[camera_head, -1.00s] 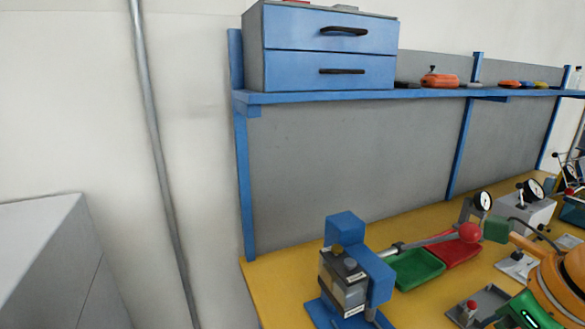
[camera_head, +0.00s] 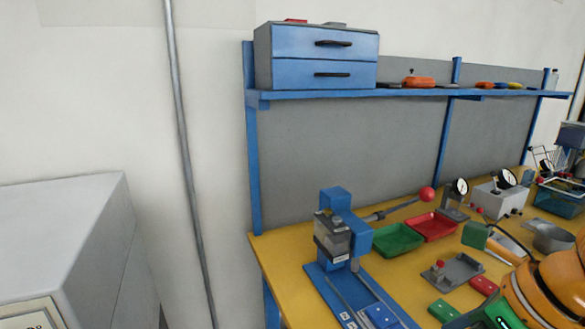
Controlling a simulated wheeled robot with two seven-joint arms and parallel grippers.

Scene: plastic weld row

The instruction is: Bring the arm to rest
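Part of an orange arm (camera_head: 545,285), which looks like mine, comes in at the lower right corner and is cut by the frame edge. A narrow orange piece runs from it toward a green block (camera_head: 475,235) that appears over the bench. I cannot tell whether this block is part of my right gripper or something in it. No fingers can be made out. My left arm and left gripper are not in view.
The yellow bench (camera_head: 285,260) carries a blue lever press (camera_head: 335,235), a green tray (camera_head: 398,239), a red tray (camera_head: 432,227) and a grey fixture (camera_head: 452,271). Gauges stand behind. A blue shelf (camera_head: 400,94) holds a drawer unit (camera_head: 325,58). A grey cabinet (camera_head: 60,225) is at left.

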